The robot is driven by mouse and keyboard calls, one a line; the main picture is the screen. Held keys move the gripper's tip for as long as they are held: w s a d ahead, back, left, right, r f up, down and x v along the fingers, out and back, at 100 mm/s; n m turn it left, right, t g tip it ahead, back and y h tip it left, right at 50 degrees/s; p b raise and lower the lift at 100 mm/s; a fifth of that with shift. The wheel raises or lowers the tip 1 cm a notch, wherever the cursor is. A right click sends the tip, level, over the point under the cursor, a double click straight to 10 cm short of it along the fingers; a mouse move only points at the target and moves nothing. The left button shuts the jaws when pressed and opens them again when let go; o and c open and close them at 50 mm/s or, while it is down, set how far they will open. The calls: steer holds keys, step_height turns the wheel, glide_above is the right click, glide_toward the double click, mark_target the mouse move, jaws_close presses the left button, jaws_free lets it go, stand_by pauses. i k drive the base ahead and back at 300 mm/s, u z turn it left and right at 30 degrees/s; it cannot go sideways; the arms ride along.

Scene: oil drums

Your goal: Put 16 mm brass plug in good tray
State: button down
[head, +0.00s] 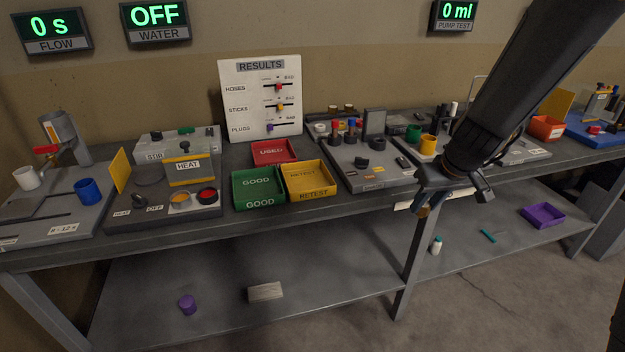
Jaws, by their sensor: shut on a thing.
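My gripper (428,197) hangs in front of the bench's front edge, to the right of the trays. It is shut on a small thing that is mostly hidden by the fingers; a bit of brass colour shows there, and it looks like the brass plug. Its size cannot be read. The green good tray (258,204) stands on the bench, left of my gripper and well apart from it. Its floor looks empty.
A yellow retest tray (308,195) touches the good tray's right side, and a red used tray (274,152) stands behind. A heater station (165,205) is on the left. A grey fixture block (372,178) stands between the trays and my gripper. A results board (260,100) stands behind.

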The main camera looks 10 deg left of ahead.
mark_target(257, 189)
steer(key=z, duration=1.25)
steer(key=k, duration=1.3)
steer(key=u, duration=1.95)
steer(key=i, duration=1.5)
